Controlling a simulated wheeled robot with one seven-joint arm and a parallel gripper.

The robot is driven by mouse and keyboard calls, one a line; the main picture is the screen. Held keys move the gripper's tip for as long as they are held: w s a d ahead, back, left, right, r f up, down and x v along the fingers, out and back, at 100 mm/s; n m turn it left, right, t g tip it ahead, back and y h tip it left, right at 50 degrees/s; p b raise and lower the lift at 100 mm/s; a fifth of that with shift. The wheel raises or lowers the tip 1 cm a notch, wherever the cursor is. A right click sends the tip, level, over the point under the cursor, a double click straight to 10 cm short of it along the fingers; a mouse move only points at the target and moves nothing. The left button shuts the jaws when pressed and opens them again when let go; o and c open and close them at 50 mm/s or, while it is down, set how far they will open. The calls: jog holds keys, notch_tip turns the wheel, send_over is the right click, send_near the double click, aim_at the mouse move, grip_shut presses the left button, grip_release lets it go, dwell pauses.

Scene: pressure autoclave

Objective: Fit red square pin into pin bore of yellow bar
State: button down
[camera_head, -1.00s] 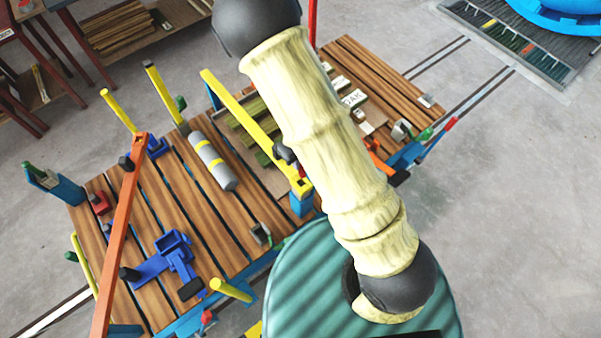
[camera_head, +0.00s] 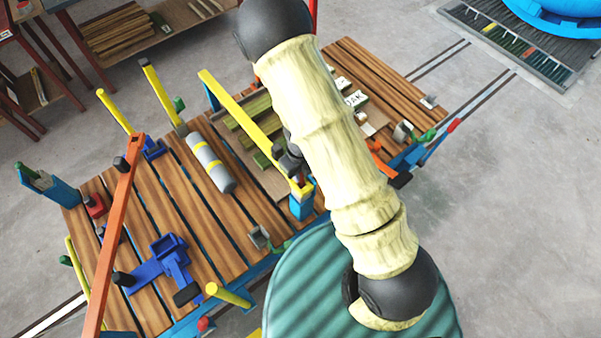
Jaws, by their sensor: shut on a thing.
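A yellow bar (camera_head: 243,118) slants down to the right over the middle of the slatted table. Its lower end is at a blue post (camera_head: 301,205), close beside my arm. My gripper (camera_head: 289,158) shows only as a dark part beside the bar's lower end. My pale upper arm covers the rest of it. It is shut, but its fingertips and the red square pin in it are hidden. I cannot make out the pin bore or tell how the pin stands to it.
An orange bar (camera_head: 119,225) crosses the table's left side. A grey cylinder with yellow bands (camera_head: 210,162) lies on the slats (camera_head: 205,215). A blue clamp (camera_head: 165,262) is at the front left. Yellow posts stand along the edges. Open floor lies to the right.

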jog(key=c, duration=1.4)
grip_release()
jog(key=shift+o, duration=0.2)
jog(key=shift+f+b, duration=0.2)
jog(key=shift+b, duration=0.1)
notch_tip(320, 180, up, 18)
jog(key=p, duration=0.5)
jog(key=shift+w+f, duration=0.25)
jog(key=shift+w, duration=0.1)
